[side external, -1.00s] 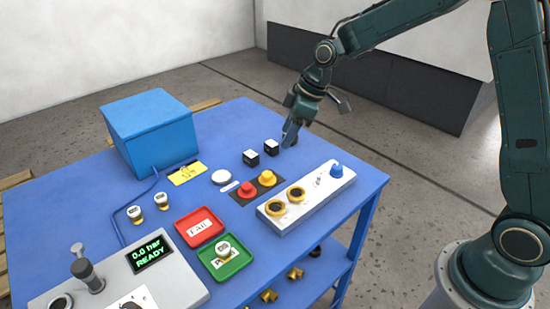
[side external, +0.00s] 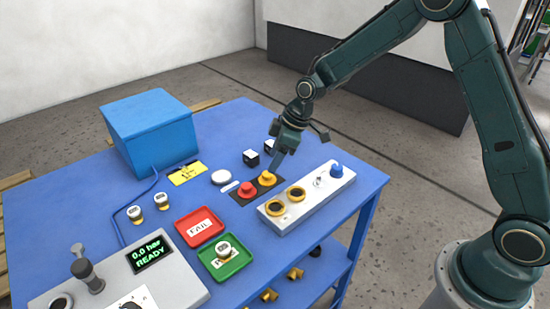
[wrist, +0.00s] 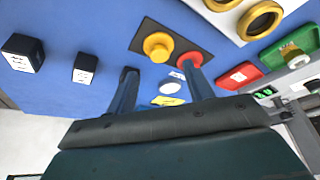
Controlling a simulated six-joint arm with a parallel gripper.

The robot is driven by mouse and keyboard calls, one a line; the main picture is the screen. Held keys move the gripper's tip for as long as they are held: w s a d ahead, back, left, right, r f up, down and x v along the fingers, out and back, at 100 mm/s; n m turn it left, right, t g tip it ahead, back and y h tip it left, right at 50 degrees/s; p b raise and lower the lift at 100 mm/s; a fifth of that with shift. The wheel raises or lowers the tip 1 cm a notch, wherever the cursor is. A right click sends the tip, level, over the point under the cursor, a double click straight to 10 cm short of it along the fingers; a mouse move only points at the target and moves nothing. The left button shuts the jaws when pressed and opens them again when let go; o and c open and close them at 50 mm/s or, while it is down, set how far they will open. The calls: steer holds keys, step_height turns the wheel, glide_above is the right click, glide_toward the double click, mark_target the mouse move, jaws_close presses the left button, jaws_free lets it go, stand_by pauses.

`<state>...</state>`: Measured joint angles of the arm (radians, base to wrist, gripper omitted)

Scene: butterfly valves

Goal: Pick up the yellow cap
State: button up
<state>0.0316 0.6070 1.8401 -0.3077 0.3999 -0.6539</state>
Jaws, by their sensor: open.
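The yellow cap (side external: 267,179) sits on a dark plate (side external: 238,199), beside a red cap (side external: 247,189). In the wrist view the yellow cap (wrist: 158,47) lies just beyond the fingertips, and the red cap (wrist: 190,59) is partly behind one finger. My gripper (side external: 277,166) points down and is close to the yellow cap, on its far right side. In the wrist view my gripper (wrist: 158,70) has its two fingers spread with nothing between them but more distant table items. In the side view the fingers overlap, so any contact with the cap cannot be told.
A white block (side external: 329,187) with yellow rings and a blue knob stands close on the right. Two small black-and-white cubes (side external: 251,158) are behind. Red (side external: 182,236) and green (side external: 207,263) trays and a grey console (side external: 190,291) stand in front. A blue box (side external: 150,130) is back left.

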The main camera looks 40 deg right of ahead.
mark_target(267, 174)
steer(key=shift+x, duration=2.6)
steer(key=shift+s, duration=0.1)
steer(key=shift+c, duration=0.2)
steer(key=c, duration=1)
